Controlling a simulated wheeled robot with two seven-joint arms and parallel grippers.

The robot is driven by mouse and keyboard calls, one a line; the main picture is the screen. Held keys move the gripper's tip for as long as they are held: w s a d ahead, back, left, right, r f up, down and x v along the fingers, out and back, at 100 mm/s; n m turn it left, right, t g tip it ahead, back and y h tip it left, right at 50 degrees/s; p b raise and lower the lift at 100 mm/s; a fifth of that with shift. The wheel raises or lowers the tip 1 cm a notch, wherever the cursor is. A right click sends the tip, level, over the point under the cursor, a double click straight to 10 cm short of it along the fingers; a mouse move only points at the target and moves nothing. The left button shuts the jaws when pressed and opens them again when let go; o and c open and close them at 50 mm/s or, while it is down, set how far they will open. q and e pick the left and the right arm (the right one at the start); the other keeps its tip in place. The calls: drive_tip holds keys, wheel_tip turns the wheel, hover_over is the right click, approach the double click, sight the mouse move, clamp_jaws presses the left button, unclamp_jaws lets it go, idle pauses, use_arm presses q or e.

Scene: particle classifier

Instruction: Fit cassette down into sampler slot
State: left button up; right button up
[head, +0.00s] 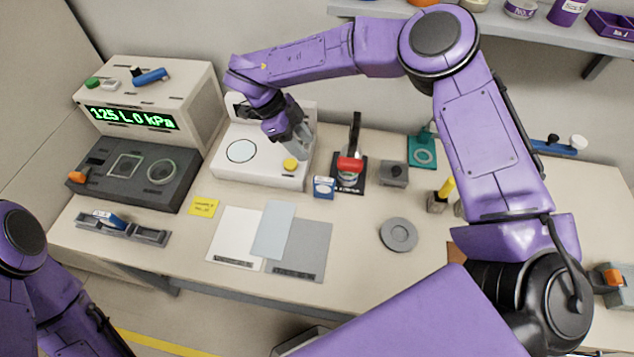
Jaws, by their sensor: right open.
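A beige unit (160,90) with a green display reading about "125 L 0 kPa" stands at the back left. A dark panel (135,175) with a square and a round glass-like outline lies in front of it. A white device (228,172) with a round disc and a yellow knob (290,164) stands to their right. A small blue-and-white piece (108,219) sits in a grey tray (150,236). I cannot tell for certain which piece is the cassette or where the slot is. My right gripper (302,150) is open above the white device's right side. My left gripper is out of view.
A blue-and-white box (323,187), a red-topped stand (350,165) and a grey block (393,173) stand right of the white device. A shelf (480,22) overhangs the back right.

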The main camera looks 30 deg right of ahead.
use_arm(q)
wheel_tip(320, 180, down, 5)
drive_tip(key=b, duration=0.4)
use_arm(e)
approach(323, 179)
drive_tip(key=p+x, duration=0.4)
drive_tip(key=x, duration=0.5)
drive_tip(key=shift+s+d+f, duration=0.15)
drive_tip(key=shift+d+f, duration=0.1)
drive_tip(key=shift+f, duration=0.05)
drive_tip(key=shift+s+d+f, duration=0.1)
drive_tip(key=shift+d+f, duration=0.05)
drive_tip(key=shift+f, duration=0.2)
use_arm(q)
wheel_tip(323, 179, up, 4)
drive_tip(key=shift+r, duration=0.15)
use_arm(e)
clamp_jaws()
